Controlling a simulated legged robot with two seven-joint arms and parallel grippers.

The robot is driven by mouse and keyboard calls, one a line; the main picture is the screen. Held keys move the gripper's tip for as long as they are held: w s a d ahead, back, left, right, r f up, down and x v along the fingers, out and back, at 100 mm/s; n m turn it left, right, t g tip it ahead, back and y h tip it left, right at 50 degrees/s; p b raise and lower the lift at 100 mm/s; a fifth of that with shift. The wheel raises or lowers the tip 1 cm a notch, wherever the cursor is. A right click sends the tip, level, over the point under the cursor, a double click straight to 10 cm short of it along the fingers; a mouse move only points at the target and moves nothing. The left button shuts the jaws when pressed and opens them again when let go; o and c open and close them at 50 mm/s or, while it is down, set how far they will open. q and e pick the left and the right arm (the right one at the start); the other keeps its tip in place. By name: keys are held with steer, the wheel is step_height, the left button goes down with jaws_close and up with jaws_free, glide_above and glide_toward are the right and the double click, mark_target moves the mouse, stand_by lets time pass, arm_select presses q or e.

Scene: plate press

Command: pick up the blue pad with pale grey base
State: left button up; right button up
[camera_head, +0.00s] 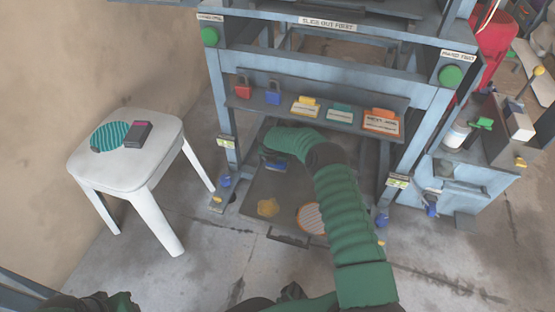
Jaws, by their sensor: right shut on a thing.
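My right arm, in a green ribbed sleeve, reaches up into the lower opening of the press frame. My right gripper (272,163) is at its end, over the dark lower plate (262,185). It is small and partly hidden by the sleeve, and it is shut on a small blue thing that looks like the blue pad (277,166). The pale grey base cannot be made out clearly. Dark green parts of mine show at the bottom left edge, but my left gripper's fingers do not show.
A shelf (345,121) above my arm holds red and blue padlocks and several tags. A yellow lump (267,208) and a striped disc (312,218) lie on the lower plate. A white stool (140,165) stands left; a side cabinet (475,175) stands right. Floor between stool and press is clear.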

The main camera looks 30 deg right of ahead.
steer(key=s+a+p, duration=0.1)
steer(key=s+p, duration=0.1)
steer(key=s+a+r+p, duration=0.1)
steer(key=s+a+p, duration=0.1)
steer(key=s, duration=0.1)
steer(key=s+a+p, duration=0.2)
steer(key=s, duration=0.1)
steer(key=shift+s+a+r, duration=0.2)
steer(key=shift+a+r, duration=0.05)
steer(key=shift+r, duration=0.1)
steer(key=s, duration=0.1)
steer(key=s+a, duration=0.2)
steer(key=s, duration=0.1)
steer(key=shift+a+f, duration=0.25)
steer(key=shift+f, duration=0.05)
steer(key=shift+s+a, duration=0.1)
steer(key=shift+s, duration=0.3)
